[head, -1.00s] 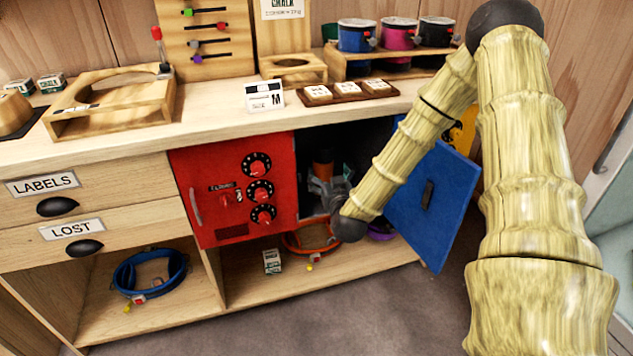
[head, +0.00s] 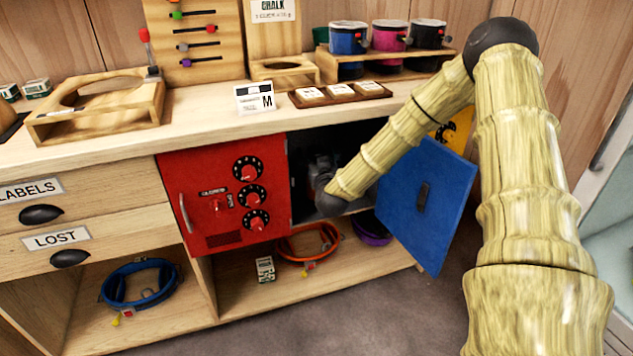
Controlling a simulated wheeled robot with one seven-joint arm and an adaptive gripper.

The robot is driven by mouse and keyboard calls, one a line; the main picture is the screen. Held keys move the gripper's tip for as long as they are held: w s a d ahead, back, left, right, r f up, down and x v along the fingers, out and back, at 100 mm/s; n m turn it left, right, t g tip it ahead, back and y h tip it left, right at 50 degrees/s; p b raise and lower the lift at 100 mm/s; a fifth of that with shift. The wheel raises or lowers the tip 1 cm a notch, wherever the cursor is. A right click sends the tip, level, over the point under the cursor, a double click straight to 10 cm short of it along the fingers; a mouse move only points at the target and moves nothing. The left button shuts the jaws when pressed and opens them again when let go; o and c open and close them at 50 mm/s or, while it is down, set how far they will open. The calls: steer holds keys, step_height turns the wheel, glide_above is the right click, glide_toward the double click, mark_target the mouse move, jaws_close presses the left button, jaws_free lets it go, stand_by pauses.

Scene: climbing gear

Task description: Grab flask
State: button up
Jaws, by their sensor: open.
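My gripper (head: 320,166) is inside the dark open compartment (head: 297,198) to the right of the red panel. It is dim, small and partly covered by my own arm, but its jaws are open. I cannot make out a flask in the head view now. The compartment's interior is dark, and my gripper and arm block much of it. I cannot tell whether anything lies between the fingers.
A red panel with dials (head: 222,215) borders the compartment on the left. An open blue door (head: 430,210) stands on the right, close to my forearm. The counter (head: 215,110) runs above. An orange collar (head: 290,256) and a small box (head: 265,269) lie on the shelf below.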

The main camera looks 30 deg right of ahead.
steer(key=shift+x, duration=1.15)
steer(key=shift+c, duration=0.4)
steer(key=c, duration=1.7)
